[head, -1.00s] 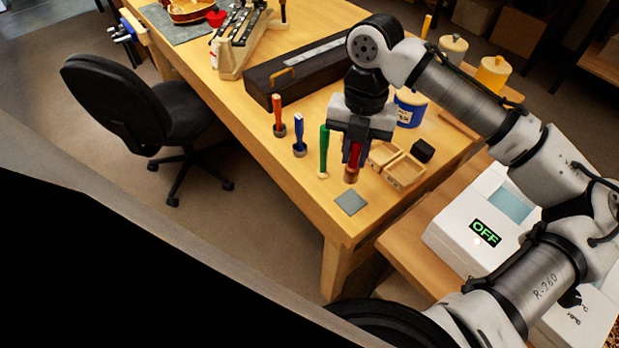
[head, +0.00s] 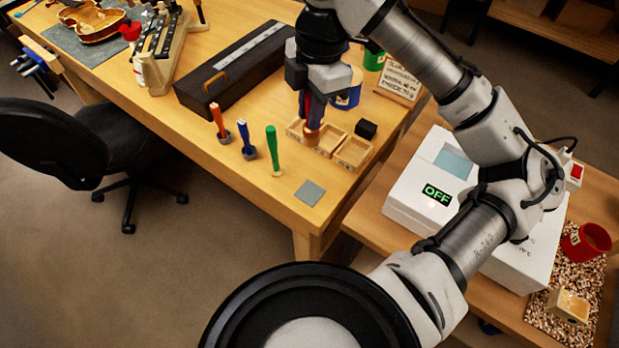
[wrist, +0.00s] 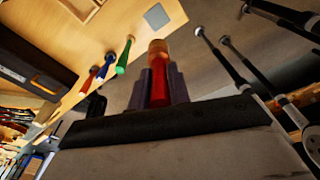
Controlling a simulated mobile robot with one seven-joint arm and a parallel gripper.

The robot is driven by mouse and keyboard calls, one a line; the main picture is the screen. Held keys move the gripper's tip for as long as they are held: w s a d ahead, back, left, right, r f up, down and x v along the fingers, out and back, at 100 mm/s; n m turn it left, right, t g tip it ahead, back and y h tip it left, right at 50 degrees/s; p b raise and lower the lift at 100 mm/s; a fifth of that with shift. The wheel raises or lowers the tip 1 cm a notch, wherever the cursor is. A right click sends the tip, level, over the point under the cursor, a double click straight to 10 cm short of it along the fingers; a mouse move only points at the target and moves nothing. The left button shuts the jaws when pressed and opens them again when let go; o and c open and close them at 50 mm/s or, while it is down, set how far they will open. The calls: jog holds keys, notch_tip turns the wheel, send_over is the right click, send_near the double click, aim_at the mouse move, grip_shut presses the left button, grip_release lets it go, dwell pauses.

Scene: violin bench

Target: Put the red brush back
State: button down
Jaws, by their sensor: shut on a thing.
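My gripper (head: 312,105) is shut on the red brush (head: 314,121), which hangs roughly upright with its pale brown end downward. In the head view that end overlaps the small wooden compartment tray (head: 340,163); I cannot tell its height above it. In the wrist view the red brush (wrist: 157,88) sits between the two fingers. To the left stand an orange-handled brush (head: 217,119) and a blue-handled brush (head: 245,138), each with a dark round base, and a green-handled brush (head: 272,146) with a pale lower end. A grey square pad (head: 309,193) lies near the bench edge.
A long dark case (head: 235,70) lies behind the brushes. A black block (head: 366,129) is beside the tray, and a blue container (head: 347,97) is behind my gripper. A white machine marked OFF (head: 412,188) and a red cup (head: 587,242) are at right.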

notch_tip(320, 180, down, 18)
jog(key=shift+p, duration=0.7)
jog(key=shift+a, duration=0.1)
jog(key=shift+f, duration=0.15)
jog(key=c, duration=1.3)
grip_release()
jog(key=r, duration=0.4)
jog(key=d+r+b, duration=0.1)
jog(key=r, duration=0.3)
jog(key=r+b, duration=0.1)
jog(key=r, duration=0.3)
jog(key=shift+w+d+r, duration=0.15)
jog(key=shift+w, duration=0.25)
